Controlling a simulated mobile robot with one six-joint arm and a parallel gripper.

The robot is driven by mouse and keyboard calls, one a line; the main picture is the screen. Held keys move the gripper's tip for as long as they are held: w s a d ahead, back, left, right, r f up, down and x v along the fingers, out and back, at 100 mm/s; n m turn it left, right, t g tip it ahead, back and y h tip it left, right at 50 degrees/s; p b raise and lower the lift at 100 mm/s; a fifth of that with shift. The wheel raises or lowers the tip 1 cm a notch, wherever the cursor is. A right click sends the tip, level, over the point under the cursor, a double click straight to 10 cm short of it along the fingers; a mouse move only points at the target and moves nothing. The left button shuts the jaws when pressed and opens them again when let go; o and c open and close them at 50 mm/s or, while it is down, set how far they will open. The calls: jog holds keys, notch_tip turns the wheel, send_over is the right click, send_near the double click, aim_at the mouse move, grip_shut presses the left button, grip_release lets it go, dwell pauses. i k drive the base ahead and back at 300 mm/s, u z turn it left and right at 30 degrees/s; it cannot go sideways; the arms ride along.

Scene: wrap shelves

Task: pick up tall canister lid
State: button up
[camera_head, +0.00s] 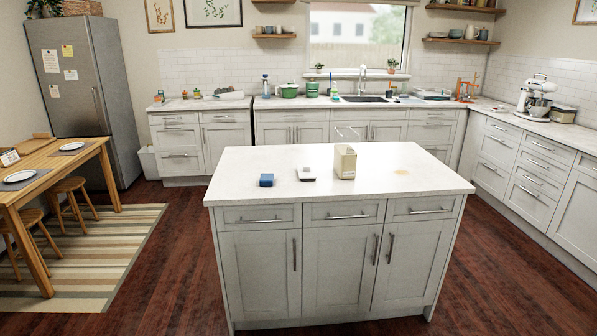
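I cannot make out a tall canister lid for certain at this size. On the island top (240,168) stands a beige upright container (345,163) with thin sticks rising above it. Left of it lies a small white and dark flat object (306,174). Farther left is a small blue block-like object (266,180). On the back counter, a green lidded pot (288,91) stands beside a green canister-like item (312,89). My gripper is not in view.
Wood floor (150,285) is open around the island. A wooden table (35,178) with plates and stools stands at left on a striped rug (110,255). Counters run along the back and right. A stand mixer (538,93) is on the right counter (575,137).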

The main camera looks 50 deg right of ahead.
aim_at(303, 177)
jog(key=i, duration=1.5)
jog(key=z, duration=4.5)
jog(key=i, duration=0.1)
jog(key=u, duration=3.15)
jog(key=i, duration=0.6)
jog(key=z, duration=0.1)
